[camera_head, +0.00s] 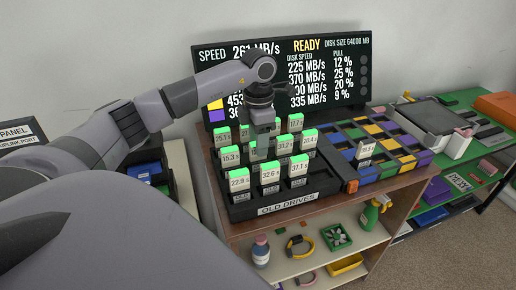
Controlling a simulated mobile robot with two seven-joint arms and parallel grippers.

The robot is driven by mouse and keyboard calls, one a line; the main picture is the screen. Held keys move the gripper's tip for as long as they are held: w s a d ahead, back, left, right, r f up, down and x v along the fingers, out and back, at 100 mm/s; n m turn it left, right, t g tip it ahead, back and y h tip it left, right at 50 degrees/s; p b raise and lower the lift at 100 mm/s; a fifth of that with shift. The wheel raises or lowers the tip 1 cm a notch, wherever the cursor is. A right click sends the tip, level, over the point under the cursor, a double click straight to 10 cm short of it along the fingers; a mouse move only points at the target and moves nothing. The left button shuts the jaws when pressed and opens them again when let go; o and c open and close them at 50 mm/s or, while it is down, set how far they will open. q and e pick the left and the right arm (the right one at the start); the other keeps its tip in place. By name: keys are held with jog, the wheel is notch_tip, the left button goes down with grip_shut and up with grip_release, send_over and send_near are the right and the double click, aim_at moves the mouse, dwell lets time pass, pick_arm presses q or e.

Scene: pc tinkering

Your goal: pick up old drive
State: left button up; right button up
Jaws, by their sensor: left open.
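Several old drives stand upright in a black rack (250,210) labelled "OLD DRIVES". They are white blocks with green tops and printed times, such as the front drives marked 22.9 (239,181), 32.6 (270,175) and 37.1 (299,167). My left gripper (262,152) is open and points down over the middle of the rack, among the drives. It hides part of the middle row. I cannot tell whether its fingers touch a drive. My right gripper is not in view.
A tray of coloured slots (412,141) stands right of the rack, with one white drive (365,149) in it. A screen (330,72) reading "READY" stands behind. A grey-screened device (436,118) is further right. Lower shelves hold a green spray bottle (371,212) and other items.

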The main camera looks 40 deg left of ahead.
pick_arm(q)
jog(key=shift+f, duration=1.45)
grip_shut()
jog(key=shift+r, duration=0.15)
